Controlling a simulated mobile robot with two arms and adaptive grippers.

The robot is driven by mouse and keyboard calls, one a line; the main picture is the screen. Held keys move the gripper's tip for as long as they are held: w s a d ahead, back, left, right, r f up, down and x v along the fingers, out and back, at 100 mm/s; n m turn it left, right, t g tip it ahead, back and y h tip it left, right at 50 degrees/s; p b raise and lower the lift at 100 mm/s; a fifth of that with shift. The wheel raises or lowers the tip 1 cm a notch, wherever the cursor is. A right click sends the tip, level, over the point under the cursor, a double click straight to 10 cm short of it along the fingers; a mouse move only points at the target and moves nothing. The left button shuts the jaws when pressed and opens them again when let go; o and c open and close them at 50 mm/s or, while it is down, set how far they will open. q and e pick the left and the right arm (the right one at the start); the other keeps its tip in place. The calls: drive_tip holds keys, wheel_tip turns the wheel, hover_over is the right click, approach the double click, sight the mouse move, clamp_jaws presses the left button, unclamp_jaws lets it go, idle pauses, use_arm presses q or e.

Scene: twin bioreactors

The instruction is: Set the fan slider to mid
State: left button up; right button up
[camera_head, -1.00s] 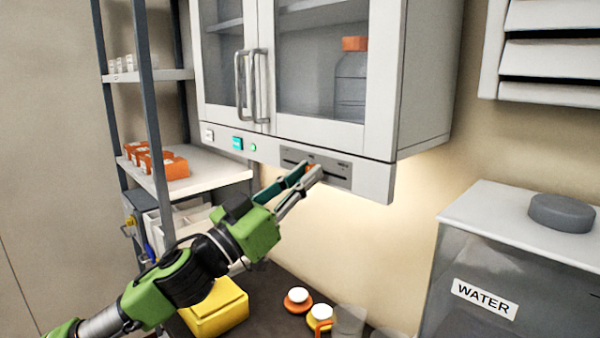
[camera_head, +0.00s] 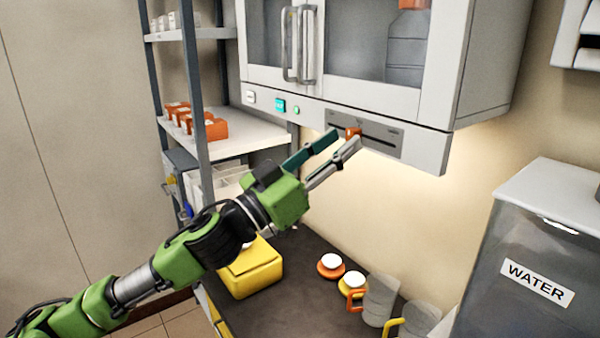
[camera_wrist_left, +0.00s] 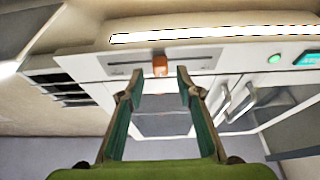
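The fan slider is an orange knob (camera_head: 353,133) in a dark horizontal slot on a grey panel (camera_head: 390,141) along the cabinet's lower front edge. In the head view it sits left of the slot's centre. In the left wrist view the knob (camera_wrist_left: 160,66) looks near the middle of the strip. My left gripper (camera_head: 345,141) is open, its fingertips just in front of and below the knob. In the left wrist view the open fingers (camera_wrist_left: 160,76) stand to either side of the knob with nothing between them, apparently short of it. My right gripper is not in view.
A white button, a teal display (camera_head: 280,106) and a green light (camera_head: 296,110) are left of the slider. A shelf with orange racks (camera_head: 207,126) stands left. Below are a yellow box (camera_head: 251,268) and round-topped items. A WATER tank (camera_head: 550,240) stands right.

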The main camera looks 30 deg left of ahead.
use_arm(q)
drive_tip(key=v, duration=1)
drive_tip(key=shift+s, duration=0.15)
drive_tip(key=shift+d+r, duration=0.1)
idle(0.4)
